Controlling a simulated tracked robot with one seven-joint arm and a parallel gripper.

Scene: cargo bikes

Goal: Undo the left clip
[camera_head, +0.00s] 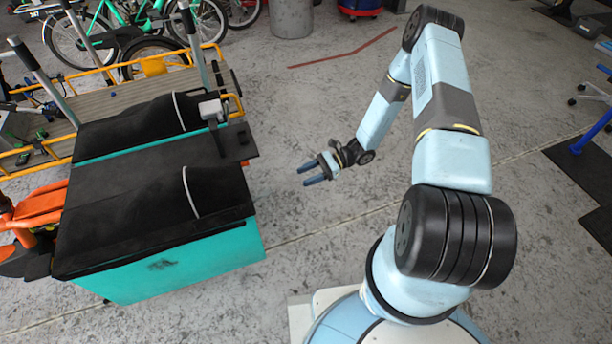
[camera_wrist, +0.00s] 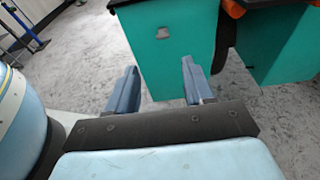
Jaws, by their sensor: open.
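My gripper (camera_head: 308,174) is open and empty, out over the bare floor to the right of the teal cargo box (camera_head: 170,272). In the wrist view my gripper (camera_wrist: 158,74) has its two blue-grey fingers spread apart, with the teal cargo box (camera_wrist: 180,62) beyond them. A small grey fitting (camera_wrist: 161,34) sits on the box's teal face between the fingers in that view. I cannot tell whether it is the left clip. In the head view a light grey block (camera_head: 210,109) stands at the right edge of the black cover (camera_head: 130,190). No clip is clearly identifiable.
A wooden cargo bed with a yellow rail (camera_head: 152,63) lies behind the box. An orange part (camera_head: 38,208) is at its left. Bikes (camera_head: 135,30) and a grey bin (camera_head: 291,18) stand at the back. Floor is clear between the box and my arm.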

